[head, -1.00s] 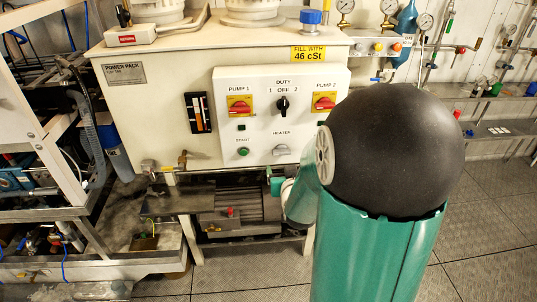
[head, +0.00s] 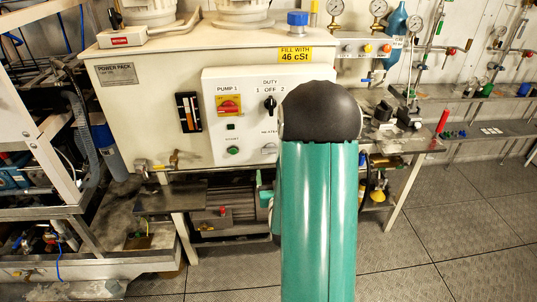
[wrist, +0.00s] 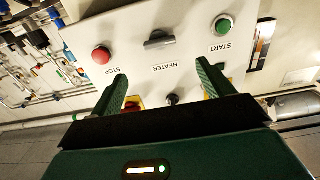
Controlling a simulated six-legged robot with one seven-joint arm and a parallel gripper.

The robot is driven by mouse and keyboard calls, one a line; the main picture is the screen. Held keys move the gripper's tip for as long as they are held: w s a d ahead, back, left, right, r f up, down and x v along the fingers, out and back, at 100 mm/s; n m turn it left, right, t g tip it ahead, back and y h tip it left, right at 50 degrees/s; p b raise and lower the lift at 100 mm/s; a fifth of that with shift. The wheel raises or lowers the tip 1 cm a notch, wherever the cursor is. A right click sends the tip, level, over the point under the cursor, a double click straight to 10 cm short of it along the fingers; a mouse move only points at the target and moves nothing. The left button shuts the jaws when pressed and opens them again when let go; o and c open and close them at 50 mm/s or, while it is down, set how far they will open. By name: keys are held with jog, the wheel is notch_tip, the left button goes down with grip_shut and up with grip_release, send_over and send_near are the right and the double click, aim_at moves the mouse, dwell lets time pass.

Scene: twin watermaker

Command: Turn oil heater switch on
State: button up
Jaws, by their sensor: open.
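The heater switch (wrist: 159,41) is a dark grey knob on the white control panel, above its HEATER label in the wrist view, which shows the panel upside down. Its handle lies roughly crosswise there. My gripper (wrist: 162,72) is open, its two green fingers apart and empty. The fingers point toward the panel, with the heater switch beyond the tips, between their lines. I see no contact with it. In the head view my green arm hides my gripper and the right part of the control panel (head: 213,101); the heater label is partly visible beside the arm.
The red stop button (wrist: 102,55) and green start button (wrist: 223,25) flank the heater switch. The black duty switch (wrist: 172,99) shows between the fingers. The pump 1 switch (head: 229,105) is left of it in the head view. A side table (head: 480,134) stands right.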

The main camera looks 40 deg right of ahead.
aim_at(272, 153)
jog(key=x, duration=1.1)
jog(key=shift+w+d, duration=0.15)
jog(key=shift+w, duration=0.15)
jog(key=c, duration=1)
jog(key=shift+f, duration=0.1)
jog(key=shift+m, duration=0.4)
jog(key=m, duration=0.3)
jog(key=shift+s+m, duration=0.1)
jog(key=shift+m, duration=0.3)
jog(key=m, duration=0.4)
jog(key=shift+d+m, duration=0.1)
jog(key=shift+m, duration=0.2)
jog(key=m, duration=0.4)
jog(key=shift+s, duration=0.1)
jog(key=m, duration=0.4)
jog(key=shift+f+m, duration=0.1)
jog(key=shift+m, duration=0.2)
